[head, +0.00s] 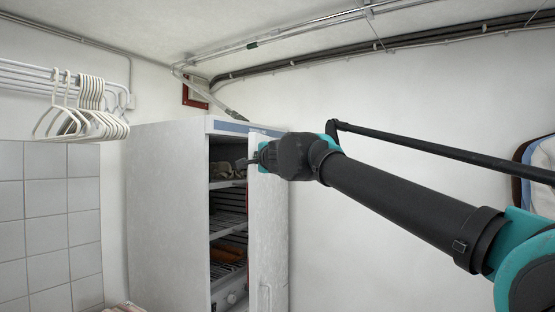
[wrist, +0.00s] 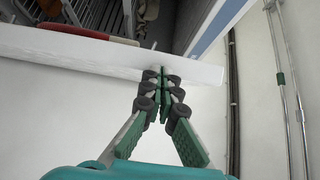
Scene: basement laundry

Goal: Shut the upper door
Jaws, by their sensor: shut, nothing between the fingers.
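The upper door (head: 267,235) of a tall white fridge-like cabinet (head: 165,215) stands open, swung out at the cabinet's right side. Its handle (head: 265,297) shows low on the panel. My arm reaches in from the right, and my gripper (head: 243,163) is at the top part of the door, near its free edge. In the wrist view the door (wrist: 80,53) is a white band across the picture. My gripper (wrist: 163,80) is shut and empty, with its tips at the door's edge. I cannot tell whether they touch it.
Inside the cabinet are dark wire shelves (head: 228,222) with several items, including a reddish-brown one (head: 229,253). White hangers (head: 85,115) hang from a rail at left. Pipes (head: 380,47) run along the ceiling.

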